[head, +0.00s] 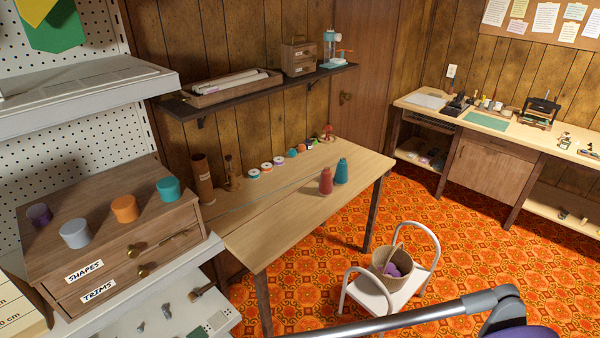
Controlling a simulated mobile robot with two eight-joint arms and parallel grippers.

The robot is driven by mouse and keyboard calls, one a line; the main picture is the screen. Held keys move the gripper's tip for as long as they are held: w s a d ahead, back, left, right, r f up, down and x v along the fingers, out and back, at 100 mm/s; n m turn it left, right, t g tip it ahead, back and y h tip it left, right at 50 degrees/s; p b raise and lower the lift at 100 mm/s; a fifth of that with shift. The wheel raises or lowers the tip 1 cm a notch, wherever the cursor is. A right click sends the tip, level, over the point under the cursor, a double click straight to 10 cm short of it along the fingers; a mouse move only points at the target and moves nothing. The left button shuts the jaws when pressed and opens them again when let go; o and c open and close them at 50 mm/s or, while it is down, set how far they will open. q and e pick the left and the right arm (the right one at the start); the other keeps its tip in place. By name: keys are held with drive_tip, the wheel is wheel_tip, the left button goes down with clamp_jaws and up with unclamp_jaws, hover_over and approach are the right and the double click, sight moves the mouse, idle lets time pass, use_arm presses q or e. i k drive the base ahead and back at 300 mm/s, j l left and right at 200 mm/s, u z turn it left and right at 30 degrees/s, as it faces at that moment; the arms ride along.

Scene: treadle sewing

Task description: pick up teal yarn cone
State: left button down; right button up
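The teal yarn cone (341,171) stands upright on the wooden table (270,220), near its right end. A red yarn cone (326,180) stands close to its left, slightly nearer to me.
Several thread spools (266,167) line the table's back edge. A dark shelf (250,92) hangs above. A drawer cabinet (110,245) stands left. A white step stool (375,298) holding a basket (390,272) stands on the patterned floor right of the table. The table's front is mostly clear.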

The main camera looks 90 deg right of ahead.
sight(340, 178)
drive_tip(key=z, duration=3.25)
drive_tip(key=i+l+u, duration=0.1)
drive_tip(key=i+u, duration=0.2)
drive_tip(key=u, duration=0.2)
drive_tip(key=i+l+u, duration=0.2)
drive_tip(key=u, duration=0.25)
drive_tip(key=i+l+u, duration=0.2)
drive_tip(key=i+l, duration=0.75)
drive_tip(key=l, duration=0.1)
